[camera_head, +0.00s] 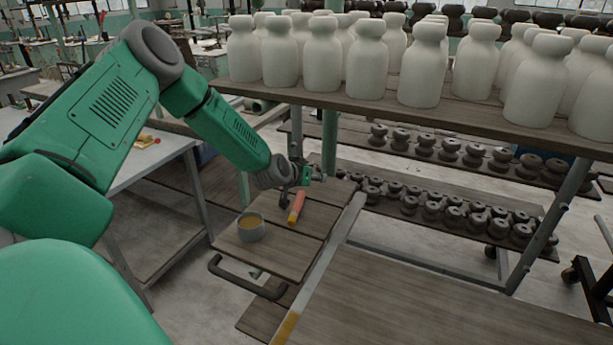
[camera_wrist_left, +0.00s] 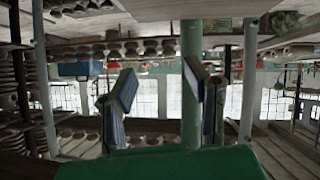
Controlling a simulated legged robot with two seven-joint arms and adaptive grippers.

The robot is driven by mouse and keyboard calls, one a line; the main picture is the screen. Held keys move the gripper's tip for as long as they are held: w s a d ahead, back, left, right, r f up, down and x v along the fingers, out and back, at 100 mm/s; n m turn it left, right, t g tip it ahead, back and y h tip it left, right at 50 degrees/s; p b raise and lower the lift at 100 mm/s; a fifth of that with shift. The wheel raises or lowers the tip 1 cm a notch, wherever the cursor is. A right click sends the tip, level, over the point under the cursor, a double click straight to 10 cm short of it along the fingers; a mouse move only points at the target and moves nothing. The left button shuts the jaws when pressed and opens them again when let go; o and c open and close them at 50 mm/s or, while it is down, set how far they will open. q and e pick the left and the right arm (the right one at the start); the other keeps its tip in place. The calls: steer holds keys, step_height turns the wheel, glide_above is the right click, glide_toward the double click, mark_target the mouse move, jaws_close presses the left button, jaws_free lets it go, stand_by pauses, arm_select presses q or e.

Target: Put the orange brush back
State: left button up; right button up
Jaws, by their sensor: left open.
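The orange brush (camera_head: 296,207) lies on a small wooden cart top (camera_head: 283,262) in the head view, its far end close to my left gripper. A grey cup (camera_head: 250,230) with yellowish contents stands to the left of the brush. My left gripper (camera_head: 312,177) is just beyond the brush's far end; I cannot tell how high it is above the boards. In the left wrist view its two fingers (camera_wrist_left: 166,98) are spread apart, with nothing held and a green post behind them. The brush is not visible there. My right gripper is not in view.
A wooden shelf (camera_head: 445,108) carrying several pale jars (camera_head: 425,70) stands behind and right of the gripper. Lower racks hold dark pieces (camera_head: 450,149). A light table (camera_head: 165,150) is at left. A wooden surface (camera_head: 400,305) in the right foreground is bare.

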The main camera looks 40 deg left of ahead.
arm_select(q)
steer(key=v, duration=1.1)
steer(key=shift+s+p, duration=0.25)
steer(key=shift+p, duration=0.05)
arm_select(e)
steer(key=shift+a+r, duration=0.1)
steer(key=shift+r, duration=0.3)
arm_select(q)
steer(key=shift+a, duration=0.2)
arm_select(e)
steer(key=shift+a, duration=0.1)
